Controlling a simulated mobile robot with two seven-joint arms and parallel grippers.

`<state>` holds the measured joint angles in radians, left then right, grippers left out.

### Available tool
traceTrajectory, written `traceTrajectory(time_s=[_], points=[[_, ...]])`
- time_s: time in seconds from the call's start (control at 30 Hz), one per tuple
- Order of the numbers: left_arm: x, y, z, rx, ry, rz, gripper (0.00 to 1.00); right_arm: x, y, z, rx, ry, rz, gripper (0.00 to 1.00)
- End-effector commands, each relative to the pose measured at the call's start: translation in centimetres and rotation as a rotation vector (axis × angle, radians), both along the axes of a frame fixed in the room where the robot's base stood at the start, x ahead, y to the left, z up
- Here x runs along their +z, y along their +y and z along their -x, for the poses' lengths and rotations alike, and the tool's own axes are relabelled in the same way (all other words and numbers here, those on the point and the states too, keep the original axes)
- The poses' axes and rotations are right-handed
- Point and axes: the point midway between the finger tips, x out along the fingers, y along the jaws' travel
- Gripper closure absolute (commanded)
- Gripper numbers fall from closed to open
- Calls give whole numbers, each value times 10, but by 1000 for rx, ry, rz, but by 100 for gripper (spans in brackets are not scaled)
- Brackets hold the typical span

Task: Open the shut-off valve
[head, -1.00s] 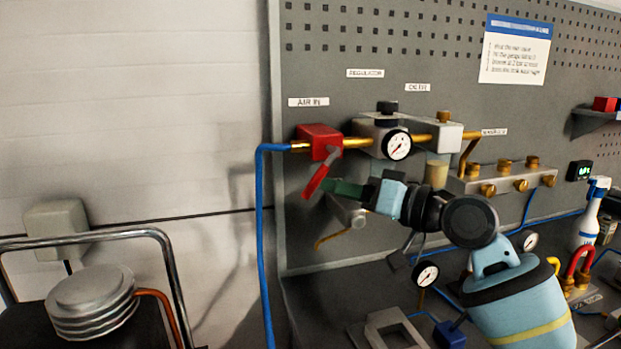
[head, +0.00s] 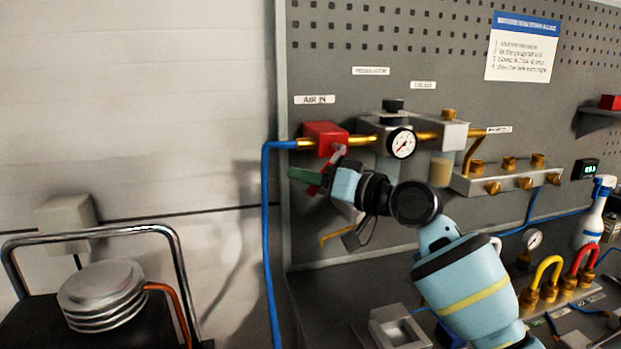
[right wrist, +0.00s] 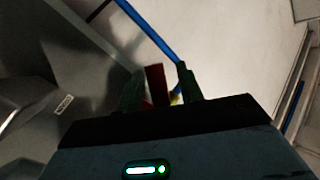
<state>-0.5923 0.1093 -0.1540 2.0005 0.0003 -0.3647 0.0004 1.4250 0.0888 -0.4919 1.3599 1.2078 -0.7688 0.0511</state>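The shut-off valve (head: 322,137) is a red block under the AIR IN label, with a blue hose on its left and brass pipe on its right. Its red lever (head: 313,190) slants down and left from a grey pivot and is partly hidden behind my right gripper (head: 308,175). In the right wrist view, the lever (right wrist: 156,82) stands between the two dark green fingers of my right gripper (right wrist: 159,74). A gap shows on the right side of the lever, so the fingers look open around it. My left gripper is not in view.
A regulator with a round gauge (head: 402,144) and a filter bowl (head: 441,168) sit right of the valve. A brass-fitted manifold (head: 505,183) is further right. The blue hose (head: 268,230) runs down the board's left edge. A chrome-railed cart (head: 170,240) stands at left.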

Motion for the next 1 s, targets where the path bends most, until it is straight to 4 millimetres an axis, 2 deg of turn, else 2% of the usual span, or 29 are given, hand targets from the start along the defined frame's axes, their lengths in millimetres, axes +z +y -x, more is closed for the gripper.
traceTrajectory(time_s=[0.07,0.37,0.77,1.0], points=[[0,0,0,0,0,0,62,0,0,0,0,0,0,63],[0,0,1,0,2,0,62,0,0,0,0,0,0,100],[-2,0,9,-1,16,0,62,1,1,1,0,5,-16,100],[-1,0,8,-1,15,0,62,6,6,2,2,36,-110,100]])
